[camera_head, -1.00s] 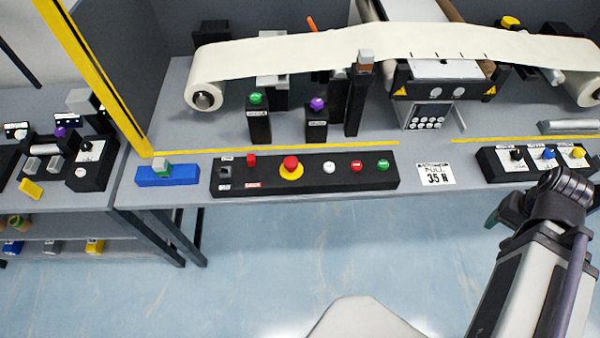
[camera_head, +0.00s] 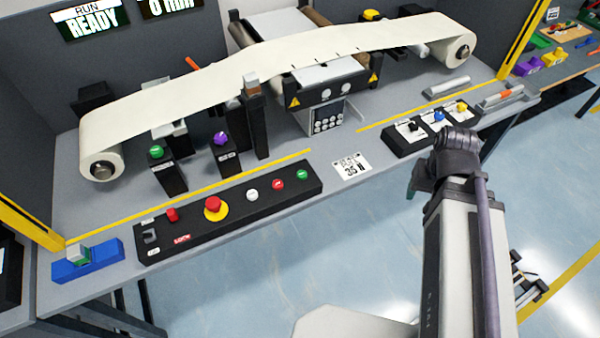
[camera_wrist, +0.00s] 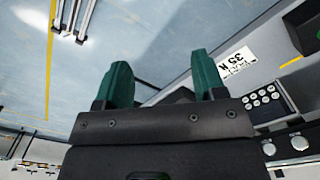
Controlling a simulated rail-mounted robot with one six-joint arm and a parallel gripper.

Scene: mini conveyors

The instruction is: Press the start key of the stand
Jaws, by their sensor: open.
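The stand's black control box (camera_head: 236,208) lies along the front edge of the bench. It carries a red key, a red mushroom button on a yellow ring (camera_head: 213,207), a white key (camera_head: 252,195), another red key (camera_head: 278,185) and a green key (camera_head: 302,175) at its right end. The lettering on the keys is too small to read. My gripper shows in the wrist view (camera_wrist: 164,85) with two green fingers apart and nothing between them. In the head view it is mostly hidden behind my arm, off the bench front, to the right of the box.
A web of white material runs between rollers (camera_head: 101,167) above the bench. Posts with a green knob (camera_head: 156,153) and a purple knob (camera_head: 220,138) stand behind the box. A "35 N" card (camera_head: 351,166) and a three-knob box (camera_head: 431,126) lie to the right. A blue block (camera_head: 87,262) sits left.

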